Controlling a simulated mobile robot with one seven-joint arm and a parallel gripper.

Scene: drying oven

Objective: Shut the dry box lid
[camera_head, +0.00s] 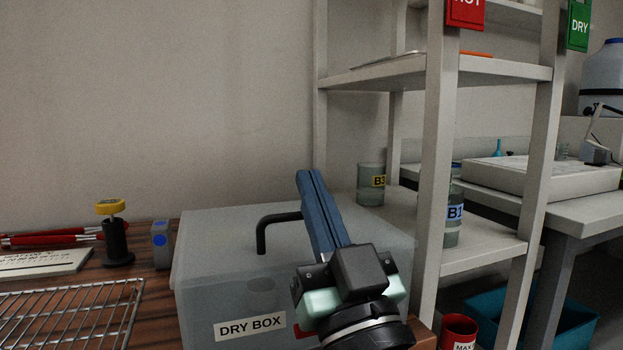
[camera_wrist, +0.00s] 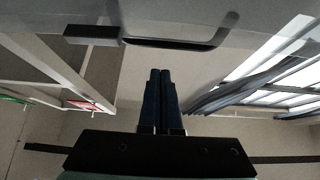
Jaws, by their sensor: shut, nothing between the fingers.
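The dry box (camera_head: 250,326) is a translucent grey container with a "DRY BOX" label on its front, at the bottom centre of the head view. Its pale translucent lid (camera_head: 215,245) lies over the top, but I cannot tell whether it is fully seated. A black bar handle (camera_head: 278,219) rises from the lid; the handle also shows near the top of the wrist view (camera_wrist: 155,42). My gripper (camera_head: 308,173) has its long blue fingers shut together and empty, crossing in front of the handle's right end. The fingers also show in the wrist view (camera_wrist: 160,71). Contact with the handle cannot be judged.
A shelf rack (camera_head: 440,150) stands close on the right, with jars B3 (camera_head: 371,185) and B1 (camera_head: 453,222). A wire rack (camera_head: 75,312), a black holder with a yellow top (camera_head: 115,240) and a grey block (camera_head: 161,245) are on the left.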

